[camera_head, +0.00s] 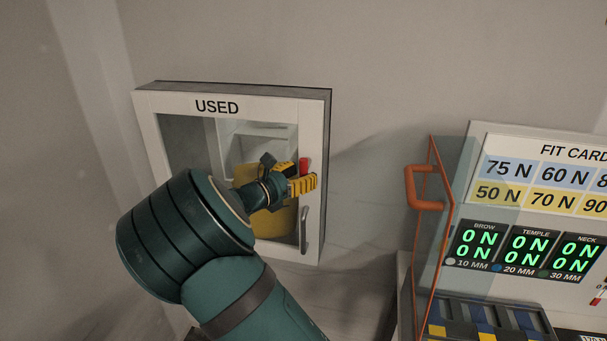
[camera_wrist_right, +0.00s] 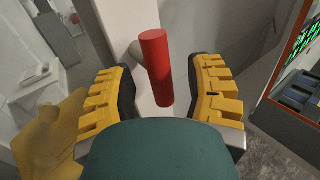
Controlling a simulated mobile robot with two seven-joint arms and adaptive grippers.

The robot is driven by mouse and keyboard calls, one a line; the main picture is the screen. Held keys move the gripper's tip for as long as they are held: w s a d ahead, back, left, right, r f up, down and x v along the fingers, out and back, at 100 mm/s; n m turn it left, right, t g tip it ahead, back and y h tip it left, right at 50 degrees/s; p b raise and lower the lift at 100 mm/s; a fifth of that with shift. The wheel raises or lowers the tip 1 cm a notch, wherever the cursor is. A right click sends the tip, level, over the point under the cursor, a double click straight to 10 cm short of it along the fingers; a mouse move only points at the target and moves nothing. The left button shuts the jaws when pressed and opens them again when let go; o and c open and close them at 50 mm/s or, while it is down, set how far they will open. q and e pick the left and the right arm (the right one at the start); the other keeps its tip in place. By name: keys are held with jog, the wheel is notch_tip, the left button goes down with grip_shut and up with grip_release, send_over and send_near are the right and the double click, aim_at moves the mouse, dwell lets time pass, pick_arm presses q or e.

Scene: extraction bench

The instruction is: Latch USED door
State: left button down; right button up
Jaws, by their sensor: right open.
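The USED cabinet (camera_head: 217,106) hangs on the wall with its white-framed, clear-paned door (camera_head: 145,118) apparently against the box; I cannot tell whether a small gap remains. A red latch lever (camera_head: 303,164) stands upright on the door's right side. In the right wrist view the red lever (camera_wrist_right: 157,65) lies between the yellow fingers of my right gripper (camera_wrist_right: 162,100), which are apart on either side with space around it. In the head view my right gripper (camera_head: 302,185) is at the door's right stile, just below the lever's top. My left gripper is out of view.
A grey pull handle (camera_head: 304,230) is on the door below the latch. A yellow object (camera_head: 285,222) sits inside the cabinet. To the right stand an orange-framed clear panel (camera_head: 428,204) and a display board (camera_head: 480,148). Bare wall lies between them and the cabinet.

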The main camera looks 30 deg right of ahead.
jog(key=shift+w+d, duration=0.1)
jog(key=shift+d, duration=0.4)
grip_shut()
